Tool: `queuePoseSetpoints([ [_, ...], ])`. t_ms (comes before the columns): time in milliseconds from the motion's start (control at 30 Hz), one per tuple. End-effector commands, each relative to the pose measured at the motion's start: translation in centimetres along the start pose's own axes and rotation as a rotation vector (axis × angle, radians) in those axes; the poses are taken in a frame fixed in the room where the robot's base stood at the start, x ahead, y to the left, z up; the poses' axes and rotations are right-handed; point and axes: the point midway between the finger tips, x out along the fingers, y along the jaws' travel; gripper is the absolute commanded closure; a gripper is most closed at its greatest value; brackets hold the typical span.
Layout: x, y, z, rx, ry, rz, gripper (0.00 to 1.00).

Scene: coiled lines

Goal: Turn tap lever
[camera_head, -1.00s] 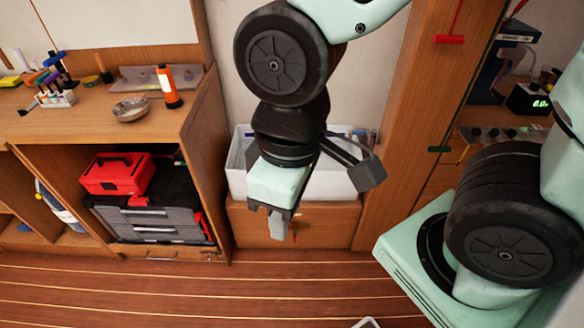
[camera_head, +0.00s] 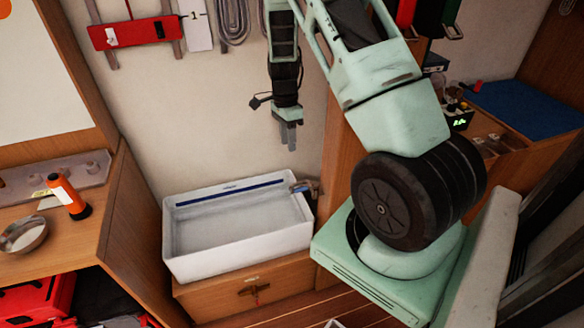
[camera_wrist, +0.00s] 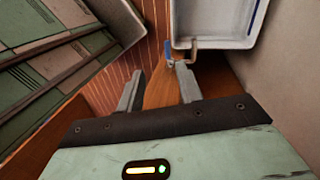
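The tap (camera_head: 302,187) is a small brassy fitting at the right back corner of a white basin (camera_head: 270,251). In the wrist view the tap (camera_wrist: 191,48) shows as a brassy bent pipe at the basin's rim. A blue lever (camera_wrist: 169,51) stands beside it on the left. My gripper (camera_head: 288,140) hangs pointing down, above the back edge of the basin and near the wall. In the wrist view my gripper (camera_wrist: 160,88) is open and empty. The lever and tap lie beyond the fingertips, apart from them.
The basin sits on a wooden cabinet (camera_head: 252,287). A red holder (camera_head: 135,33) and coiled lines (camera_head: 233,20) hang on the wall. A wooden panel stands right of the tap.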

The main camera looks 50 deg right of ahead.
Motion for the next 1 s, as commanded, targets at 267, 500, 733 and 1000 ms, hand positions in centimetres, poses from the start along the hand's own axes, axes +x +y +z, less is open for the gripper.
queuePoseSetpoints([
  [267, 1.7, -0.5, -3.6, 0.147, 0.017, 0.009, 0.64],
  [500, 5.9, -0.3, -3.6, 0.144, 0.015, 0.012, 0.64],
  [733, 10.7, -0.3, -3.7, 0.142, 0.016, 0.011, 0.64],
  [1000, 15.6, -0.2, -3.7, 0.142, 0.015, 0.009, 0.64],
])
